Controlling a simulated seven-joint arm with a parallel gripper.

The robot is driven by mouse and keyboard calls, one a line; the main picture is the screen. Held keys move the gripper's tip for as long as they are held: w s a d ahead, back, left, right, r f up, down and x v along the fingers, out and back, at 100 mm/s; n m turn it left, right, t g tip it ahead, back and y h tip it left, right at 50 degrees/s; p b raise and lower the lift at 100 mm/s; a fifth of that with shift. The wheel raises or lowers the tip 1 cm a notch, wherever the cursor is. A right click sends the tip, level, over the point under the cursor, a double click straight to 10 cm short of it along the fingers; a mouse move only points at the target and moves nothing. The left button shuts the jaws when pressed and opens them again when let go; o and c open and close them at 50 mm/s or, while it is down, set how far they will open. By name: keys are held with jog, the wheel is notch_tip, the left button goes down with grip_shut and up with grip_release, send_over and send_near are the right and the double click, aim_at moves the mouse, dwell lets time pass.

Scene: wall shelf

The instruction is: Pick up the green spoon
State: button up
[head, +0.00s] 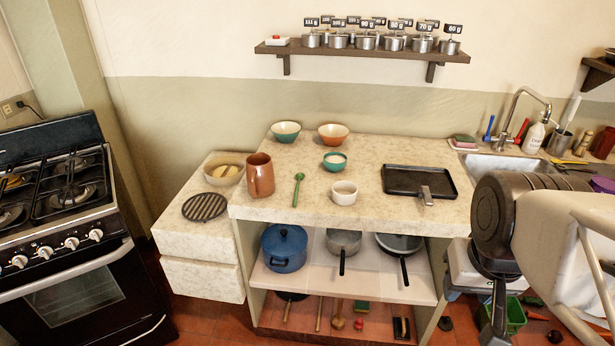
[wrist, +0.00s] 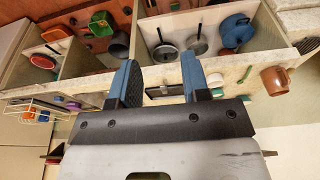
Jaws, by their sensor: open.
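The green spoon (head: 298,190) lies on the stone counter, between the brown mug (head: 260,175) and the small white bowl (head: 344,192). Its handle runs toward the front edge. In the wrist view, which looks upside down, a small green shape left of the mug seems to be the spoon (wrist: 245,75). My gripper (wrist: 158,76) has two blue fingers spread apart with nothing between them. It is well away from the spoon. In the head view my arm is at the right, and the fingers cannot be made out clearly.
A black griddle pan (head: 420,181) lies right of the white bowl. A teal bowl (head: 335,162) and two larger bowls stand behind the spoon. A blue pot (head: 285,248) and pans are on the shelf below. The counter just around the spoon is bare.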

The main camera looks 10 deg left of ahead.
jog(key=w+a+r, duration=0.1)
jog(key=w+a, duration=0.1)
jog(key=w, duration=0.5)
jog(key=w+a+r, duration=0.2)
jog(key=w+a, duration=0.1)
jog(key=w, duration=0.5)
jog(key=g, duration=0.3)
send_over(295, 198)
jog(key=shift+n, duration=0.4)
jog(key=f, duration=1.8)
jog(key=shift+s+d, duration=0.1)
jog(key=shift+d, duration=0.15)
jog(key=shift+a+f, duration=0.2)
jog(key=shift+a, duration=0.1)
jog(key=shift+f, duration=1.3)
